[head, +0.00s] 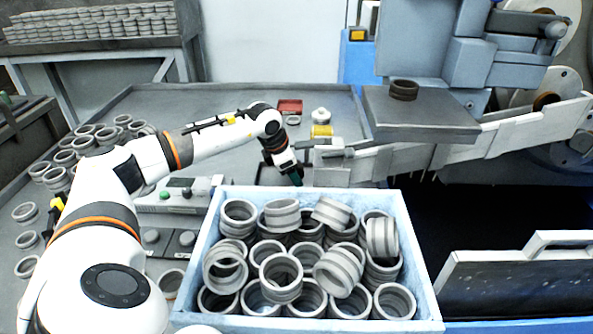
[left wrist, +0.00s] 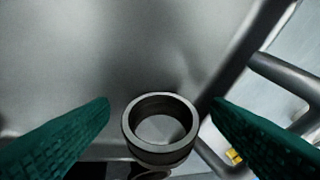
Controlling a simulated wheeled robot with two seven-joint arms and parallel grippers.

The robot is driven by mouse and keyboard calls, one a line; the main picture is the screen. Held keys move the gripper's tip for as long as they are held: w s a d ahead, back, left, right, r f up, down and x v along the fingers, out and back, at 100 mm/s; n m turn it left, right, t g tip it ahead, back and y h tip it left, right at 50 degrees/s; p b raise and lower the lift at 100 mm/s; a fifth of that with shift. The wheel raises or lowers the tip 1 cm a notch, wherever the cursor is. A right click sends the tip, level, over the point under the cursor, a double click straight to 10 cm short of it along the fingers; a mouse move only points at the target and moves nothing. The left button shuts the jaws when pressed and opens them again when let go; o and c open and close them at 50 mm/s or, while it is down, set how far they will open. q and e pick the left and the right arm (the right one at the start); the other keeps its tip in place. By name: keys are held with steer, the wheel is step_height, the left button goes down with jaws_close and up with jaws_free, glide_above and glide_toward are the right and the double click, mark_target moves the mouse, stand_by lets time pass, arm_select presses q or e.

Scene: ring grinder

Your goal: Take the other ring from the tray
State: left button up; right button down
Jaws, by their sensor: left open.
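In the left wrist view, one grey metal ring (left wrist: 160,153) sits upright on its end, with its open bore facing the camera. It stands on a smooth grey metal surface (left wrist: 110,50), which appears to be the tray. My left gripper (left wrist: 162,104) is open, with one green finger on each side of the ring and a gap on both sides. In the head view, my left gripper (head: 292,174) points down just behind the blue crate. The ring under it is hidden there. My right gripper is in neither view.
A pale blue crate (head: 212,262) full of loose rings stands in front. One dark ring (head: 404,92) sits on the machine's grey block (head: 420,115). A control box (head: 172,202) stands left of the crate. Several rings lie loose on the left table.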

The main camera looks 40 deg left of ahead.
arm_select(q)
steer(key=c, duration=1.1)
